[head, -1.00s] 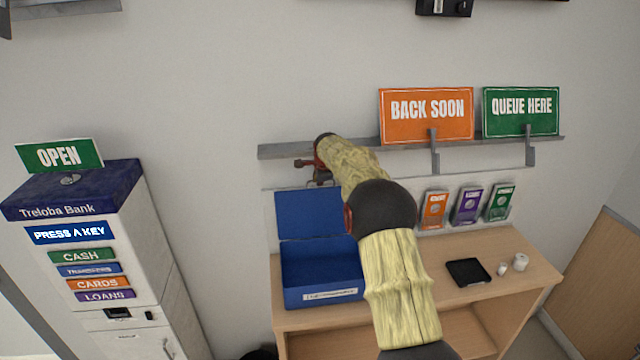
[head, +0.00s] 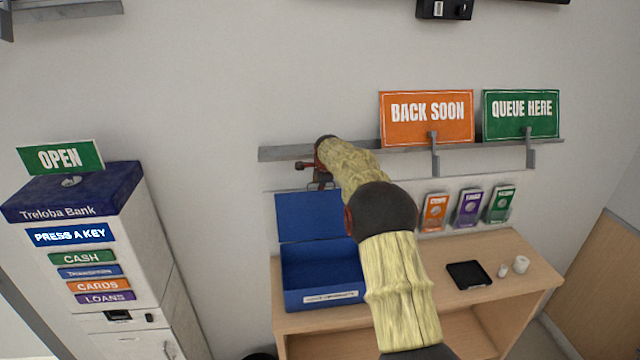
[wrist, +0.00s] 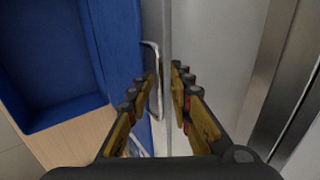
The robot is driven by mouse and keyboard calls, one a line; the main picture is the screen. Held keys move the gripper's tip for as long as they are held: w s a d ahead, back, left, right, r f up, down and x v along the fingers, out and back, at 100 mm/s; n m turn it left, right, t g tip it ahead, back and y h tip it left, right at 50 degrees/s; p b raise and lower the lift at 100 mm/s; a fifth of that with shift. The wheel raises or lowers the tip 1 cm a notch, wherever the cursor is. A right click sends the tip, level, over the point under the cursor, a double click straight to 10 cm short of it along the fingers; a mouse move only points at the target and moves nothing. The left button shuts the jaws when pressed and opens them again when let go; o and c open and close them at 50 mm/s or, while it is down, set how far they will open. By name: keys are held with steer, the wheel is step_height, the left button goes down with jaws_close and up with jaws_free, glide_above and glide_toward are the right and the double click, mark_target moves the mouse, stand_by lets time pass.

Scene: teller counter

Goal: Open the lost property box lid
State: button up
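The blue lost property box (head: 322,299) stands at the left end of the wooden desk, with a white label on its front. Its lid (head: 308,217) is raised and stands upright at the back, so the empty-looking inside shows. In the wrist view the lid (wrist: 122,45) is on the left, with a thin metal handle (wrist: 157,80) at its edge. My gripper (head: 318,172) is at the lid's top edge, partly hidden by my arm. In the wrist view its fingers (wrist: 165,85) are apart, with a gap between them; the handle lies beside the left finger.
A grey wall rail (head: 285,152) runs just behind my gripper and holds an orange sign (head: 427,118) and a green sign (head: 521,114). A black tray (head: 468,275) lies on the desk (head: 430,262). A bank kiosk (head: 110,240) stands at left.

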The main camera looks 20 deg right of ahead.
steer(key=v, duration=1.2)
steer(key=shift+a, duration=0.1)
